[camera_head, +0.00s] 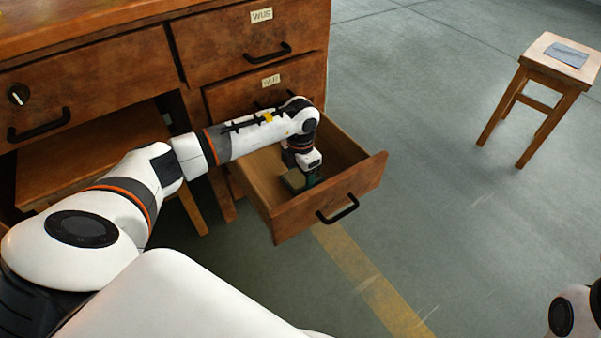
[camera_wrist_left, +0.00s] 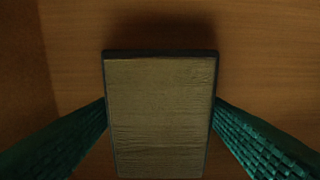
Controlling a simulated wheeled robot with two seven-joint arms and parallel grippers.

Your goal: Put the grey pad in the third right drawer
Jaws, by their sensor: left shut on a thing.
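The third right drawer (camera_head: 328,200) is pulled open, below two closed drawers of the desk's right column. My left gripper (camera_head: 307,180) reaches down inside it from above. It is shut on the grey pad (camera_head: 293,181), a flat block that looks olive-brown in the drawer's shade. In the left wrist view the pad (camera_wrist_left: 160,115) shows its dark rim and lies between the two green ribbed fingers (camera_wrist_left: 160,130). The wooden drawer floor (camera_wrist_left: 260,60) is beneath it. I cannot tell whether the pad touches the floor. My right gripper is out of view.
The closed drawers labelled WUS (camera_head: 225,50) and WUT (camera_head: 235,97) are above the open one. A left desk drawer (camera_head: 90,85) has a lock. A wooden stool (camera_head: 538,75) with a blue-grey sheet (camera_head: 567,54) stands at the right. The floor between is clear.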

